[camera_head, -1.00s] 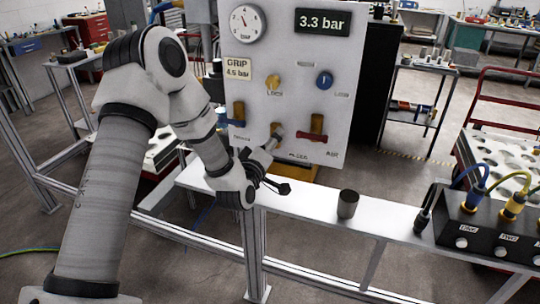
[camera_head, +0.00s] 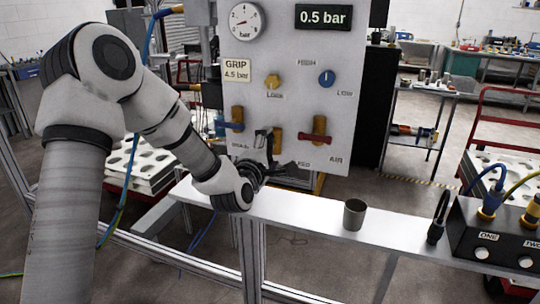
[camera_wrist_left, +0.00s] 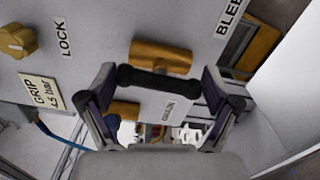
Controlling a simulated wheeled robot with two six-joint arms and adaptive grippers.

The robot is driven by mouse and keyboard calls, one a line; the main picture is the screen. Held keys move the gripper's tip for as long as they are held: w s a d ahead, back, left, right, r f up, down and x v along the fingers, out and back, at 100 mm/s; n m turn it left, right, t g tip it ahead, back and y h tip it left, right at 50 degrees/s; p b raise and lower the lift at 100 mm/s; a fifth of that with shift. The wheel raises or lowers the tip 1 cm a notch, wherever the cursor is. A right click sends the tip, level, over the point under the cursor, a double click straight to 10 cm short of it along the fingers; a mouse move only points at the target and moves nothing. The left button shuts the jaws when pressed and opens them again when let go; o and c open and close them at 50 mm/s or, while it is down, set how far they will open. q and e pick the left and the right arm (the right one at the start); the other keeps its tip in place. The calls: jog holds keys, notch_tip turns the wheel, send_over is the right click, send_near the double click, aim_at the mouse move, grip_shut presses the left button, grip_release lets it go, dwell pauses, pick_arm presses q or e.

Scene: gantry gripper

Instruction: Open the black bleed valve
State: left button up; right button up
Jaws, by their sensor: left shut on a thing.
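The black bleed valve handle (camera_wrist_left: 158,82) lies across the front of its brass body (camera_wrist_left: 165,55) in the left wrist view, with an end at each finger. My left gripper (camera_wrist_left: 158,95) is shut on this handle, one finger at either end. In the head view my left gripper (camera_head: 268,165) is at the lower part of the grey panel (camera_head: 345,80), just below the brass bleed valve body (camera_head: 278,142). The gripper partly hides the valve and its label there. The panel display (camera_head: 323,17) reads 0.5 bar. My right gripper is not in view.
The blue-handled drain valve (camera_head: 230,126) is left of the bleed valve, and the red-handled air valve (camera_head: 315,139) is close on its right. Yellow (camera_head: 272,81) and blue (camera_head: 326,78) knobs are above. A grey cup (camera_head: 354,214) stands on the rail, near a black connector box (camera_head: 480,228).

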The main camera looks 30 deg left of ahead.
pick_arm(q)
jog(key=shift+r, duration=0.1)
dwell(0.4)
jog(key=o, duration=0.9)
jog(key=shift+a, duration=0.1)
jog(key=v, duration=0.7)
jog(key=shift+s, duration=0.3)
